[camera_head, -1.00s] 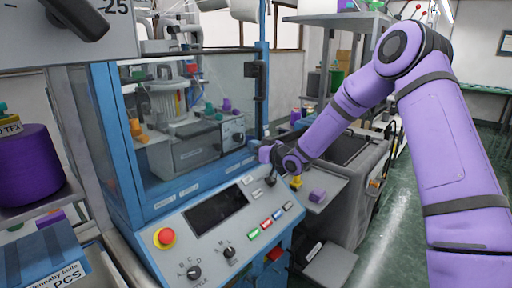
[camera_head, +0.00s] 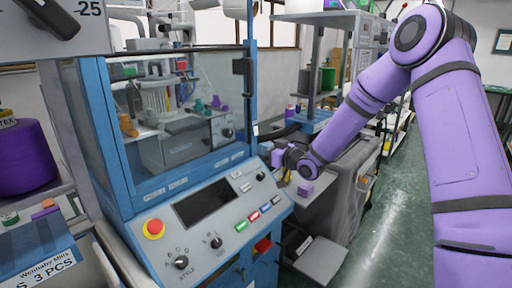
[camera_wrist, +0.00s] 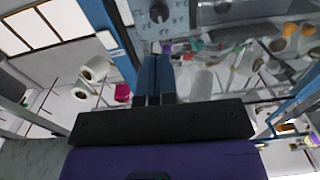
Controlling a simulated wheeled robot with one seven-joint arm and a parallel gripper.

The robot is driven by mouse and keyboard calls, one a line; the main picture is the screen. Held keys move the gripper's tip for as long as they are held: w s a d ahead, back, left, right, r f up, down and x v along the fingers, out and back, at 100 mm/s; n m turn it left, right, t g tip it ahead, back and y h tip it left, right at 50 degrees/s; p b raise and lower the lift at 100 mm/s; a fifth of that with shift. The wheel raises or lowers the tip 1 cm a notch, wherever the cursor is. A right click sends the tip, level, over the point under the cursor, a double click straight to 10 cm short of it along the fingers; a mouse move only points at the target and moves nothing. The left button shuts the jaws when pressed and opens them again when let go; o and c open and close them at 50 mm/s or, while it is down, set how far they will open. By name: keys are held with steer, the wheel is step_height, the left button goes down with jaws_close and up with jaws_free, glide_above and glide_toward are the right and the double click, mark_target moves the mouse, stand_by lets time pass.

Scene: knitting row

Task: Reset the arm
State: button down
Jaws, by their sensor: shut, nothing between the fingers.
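My purple arm (camera_head: 462,150) comes in from the right of the head view, bends at the top and reaches down to the left. My gripper (camera_head: 277,158) is at its end, beside the upper right corner of the machine's control panel. I cannot tell from the head view whether it touches anything. In the wrist view my gripper (camera_wrist: 154,65) has its two dark fingers together, with nothing between them.
The knitting machine's control panel (camera_head: 222,250) has a red stop button (camera_head: 154,228) and several knobs. A glass door (camera_head: 185,115) stands behind it. A small purple block (camera_head: 305,190) lies right of the panel. Green floor (camera_head: 400,215) is clear at right.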

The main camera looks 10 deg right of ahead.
steer(key=s+d+r+m+g+h, duration=0.2)
steer(key=s+d+r+h, duration=0.4)
steer(key=s, duration=0.3)
steer(key=s+d+r+m+g+h, duration=0.25)
steer(key=s+r+h, duration=0.25)
steer(key=s+r, duration=0.4)
steer(key=s+m+g, duration=0.1)
steer(key=s+g, duration=0.1)
steer(key=s, duration=1.2)
steer(key=s+d+r+m+g, duration=0.1)
steer(key=s+m+g, duration=0.1)
steer(key=s, duration=1.1)
steer(key=shift+s+d+r, duration=0.15)
steer(key=shift+s+d, duration=0.1)
steer(key=shift+s, duration=0.1)
